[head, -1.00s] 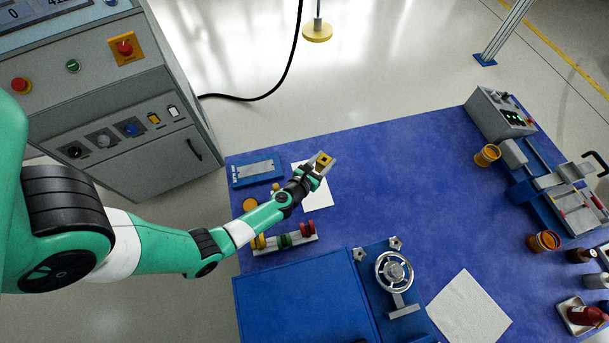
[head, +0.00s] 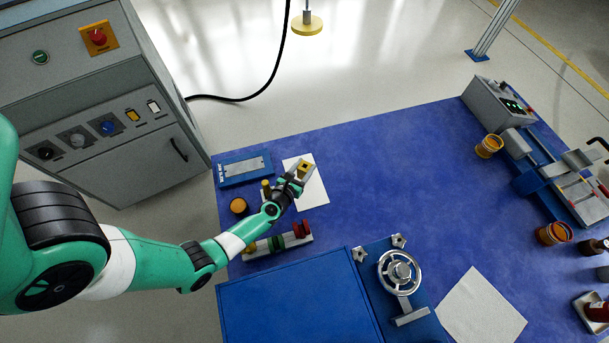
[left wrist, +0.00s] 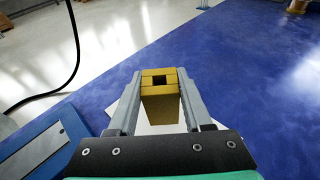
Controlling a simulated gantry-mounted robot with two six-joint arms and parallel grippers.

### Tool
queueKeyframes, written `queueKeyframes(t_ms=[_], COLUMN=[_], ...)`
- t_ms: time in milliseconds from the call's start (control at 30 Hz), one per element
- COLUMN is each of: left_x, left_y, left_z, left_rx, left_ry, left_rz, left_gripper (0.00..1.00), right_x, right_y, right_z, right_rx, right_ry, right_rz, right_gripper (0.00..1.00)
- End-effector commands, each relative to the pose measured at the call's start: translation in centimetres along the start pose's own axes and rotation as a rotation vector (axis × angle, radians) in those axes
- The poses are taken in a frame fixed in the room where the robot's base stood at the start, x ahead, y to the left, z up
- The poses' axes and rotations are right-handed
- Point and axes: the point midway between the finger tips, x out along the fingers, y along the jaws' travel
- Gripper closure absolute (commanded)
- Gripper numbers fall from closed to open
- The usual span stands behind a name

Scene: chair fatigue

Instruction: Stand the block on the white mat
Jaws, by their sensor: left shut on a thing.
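My left gripper (head: 302,168) is shut on a yellow block (head: 304,166), which has a dark square opening in it. In the left wrist view the block (left wrist: 160,105) sits between the two grey fingers. In the left wrist view a strip of the mat shows around the block's lower end. I cannot tell whether the block touches the mat. My right gripper is not in view.
A blue tray-like plate (head: 246,168) and an orange round piece (head: 239,206) lie left of the mat. A rack with coloured discs (head: 278,242) stands nearer. Another white sheet (head: 482,308) lies at the front right. The table's middle is clear.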

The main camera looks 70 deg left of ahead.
Motion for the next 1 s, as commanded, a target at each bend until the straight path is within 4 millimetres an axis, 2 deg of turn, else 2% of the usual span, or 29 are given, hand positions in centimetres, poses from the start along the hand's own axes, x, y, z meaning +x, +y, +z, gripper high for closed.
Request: queueKeyframes(t_ms=[200,600,633,767,800,1000], left_x=[1.1,1.2,1.1,1.1,1.1,1.1], left_y=[0.0,0.0,0.0,0.0,0.0,0.0], left_z=[-3.4,-3.6,-3.6,-3.6,-3.6,-3.6], left_rx=[0.000,0.000,0.000,0.001,0.001,0.001], left_ry=[-0.001,-0.002,0.001,0.001,0.001,0.001], left_rz=[0.000,0.000,0.000,0.000,0.000,0.000], left_gripper=[1.00,1.00,0.47,0.23,0.20,0.20], right_x=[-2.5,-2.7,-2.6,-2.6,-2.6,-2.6], right_y=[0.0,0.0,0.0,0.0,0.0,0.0], right_z=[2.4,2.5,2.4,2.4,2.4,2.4], right_rx=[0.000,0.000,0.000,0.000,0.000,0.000], right_ry=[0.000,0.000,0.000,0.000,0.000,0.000], right_rz=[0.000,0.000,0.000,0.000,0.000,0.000], right_gripper=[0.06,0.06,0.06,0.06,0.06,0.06])
